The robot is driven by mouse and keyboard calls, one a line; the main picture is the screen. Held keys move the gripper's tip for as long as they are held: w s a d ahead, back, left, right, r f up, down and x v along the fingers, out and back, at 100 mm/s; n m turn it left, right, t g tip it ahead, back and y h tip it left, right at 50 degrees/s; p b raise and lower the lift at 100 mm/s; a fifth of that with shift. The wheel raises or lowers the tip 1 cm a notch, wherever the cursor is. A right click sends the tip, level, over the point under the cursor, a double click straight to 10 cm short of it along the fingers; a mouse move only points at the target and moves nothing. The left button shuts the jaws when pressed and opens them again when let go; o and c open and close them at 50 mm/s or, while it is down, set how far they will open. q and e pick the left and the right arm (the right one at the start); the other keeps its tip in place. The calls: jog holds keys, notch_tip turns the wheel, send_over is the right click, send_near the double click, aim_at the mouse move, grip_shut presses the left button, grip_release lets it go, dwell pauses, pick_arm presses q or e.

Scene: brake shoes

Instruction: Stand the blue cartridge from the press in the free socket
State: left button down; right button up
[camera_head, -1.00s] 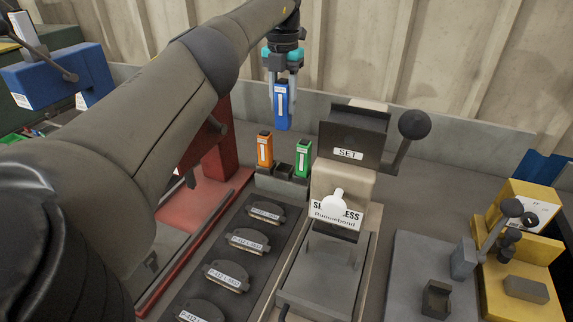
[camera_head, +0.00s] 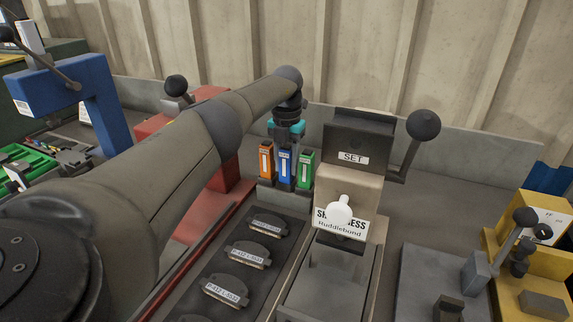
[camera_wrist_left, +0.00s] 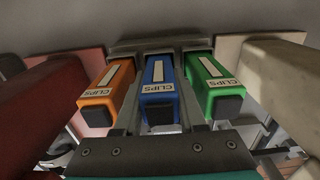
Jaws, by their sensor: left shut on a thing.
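The blue cartridge (camera_head: 285,168) stands upright between the orange cartridge (camera_head: 266,160) and the green cartridge (camera_head: 305,170), in line with the middle socket of the dark holder (camera_head: 268,187). Whether its base is fully seated cannot be told. My left gripper (camera_head: 286,148) is above it, pointing down and shut on it. In the left wrist view the blue cartridge (camera_wrist_left: 159,95) lies between the orange one (camera_wrist_left: 107,92) and the green one (camera_wrist_left: 211,88), with a finger on each side. My right gripper is not in view.
The press (camera_head: 352,150) with its SET label and black-knobbed lever stands just right of the holder. A dark tray (camera_head: 237,277) of labelled brake shoes lies in front. A red press (camera_head: 225,172) is at the left, a yellow fixture (camera_head: 530,270) at the right.

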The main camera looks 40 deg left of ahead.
pick_arm(q)
jog(key=shift+f, duration=0.1)
jog(key=c, duration=0.8)
grip_release()
jog(key=shift+o, duration=0.2)
notch_tip(320, 180, up, 12)
jog(key=shift+r+p, duration=0.25)
jog(key=shift+p, duration=1)
